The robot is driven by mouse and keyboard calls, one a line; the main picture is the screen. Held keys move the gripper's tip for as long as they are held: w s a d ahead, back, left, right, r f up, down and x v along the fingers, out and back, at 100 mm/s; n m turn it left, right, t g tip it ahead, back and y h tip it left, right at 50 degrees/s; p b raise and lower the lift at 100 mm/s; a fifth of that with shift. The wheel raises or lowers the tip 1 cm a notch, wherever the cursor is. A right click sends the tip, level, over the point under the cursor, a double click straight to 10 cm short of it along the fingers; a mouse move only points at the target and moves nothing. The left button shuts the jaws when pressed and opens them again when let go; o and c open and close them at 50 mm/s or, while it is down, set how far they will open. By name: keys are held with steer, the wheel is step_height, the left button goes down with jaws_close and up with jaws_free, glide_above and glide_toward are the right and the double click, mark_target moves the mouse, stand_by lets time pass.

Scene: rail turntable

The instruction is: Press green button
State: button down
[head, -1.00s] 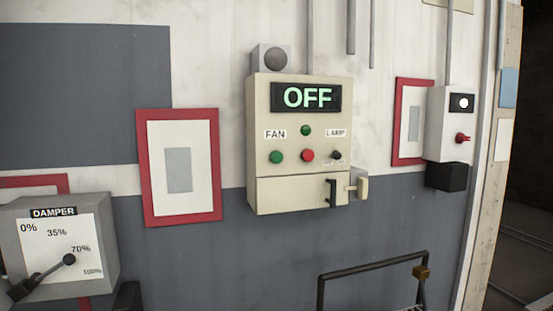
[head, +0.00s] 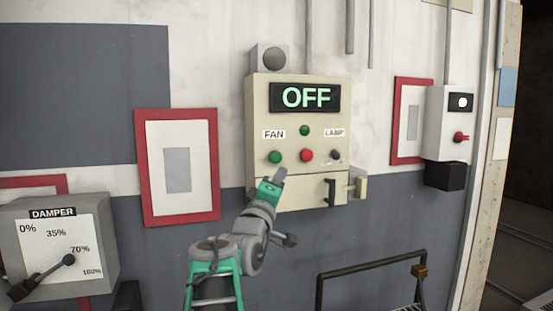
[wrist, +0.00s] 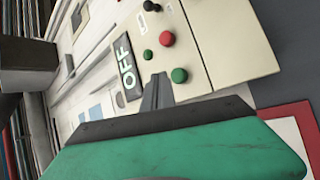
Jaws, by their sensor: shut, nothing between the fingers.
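The cream control panel (head: 257,120) on the wall has a green button (head: 275,157) under the FAN label. A red button (head: 307,155) sits to its right. A smaller green dome (head: 305,130) is above and between them. The display (head: 305,97) reads OFF. My gripper (head: 281,172) is shut and empty, just below the green button in the head view. In the wrist view the shut fingertips (wrist: 158,76) point at the panel beside the green button (wrist: 179,75). I cannot tell the exact gap to the panel; no contact with the button is visible.
A black knob (head: 336,155) is under the LAMP label, and a dark handle (head: 330,192) is on the panel's lower front. The damper box (head: 105,240) is at left. A black rail (head: 372,268) stands at lower right. Red frames (head: 215,165) hang nearby.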

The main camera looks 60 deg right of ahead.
mark_target(277, 162)
steer(key=shift+s+d+r+g+h, duration=0.15)
steer(key=shift+s+r+g+h, duration=0.15)
steer(key=shift+s+r, duration=0.3)
steer(key=shift+s+d+r+g+h, duration=0.2)
steer(key=shift+s+r+h, duration=0.15)
steer(key=shift+s, duration=0.3)
steer(key=shift+w+r, duration=0.1)
steer(key=shift+w+d+p, duration=1.65)
steer(key=shift+w+d, duration=1.4)
steer(key=shift+w, duration=0.05)
steer(key=shift+d, duration=0.1)
steer(key=shift+w+d, duration=0.2)
steer(key=shift+w, duration=0.05)
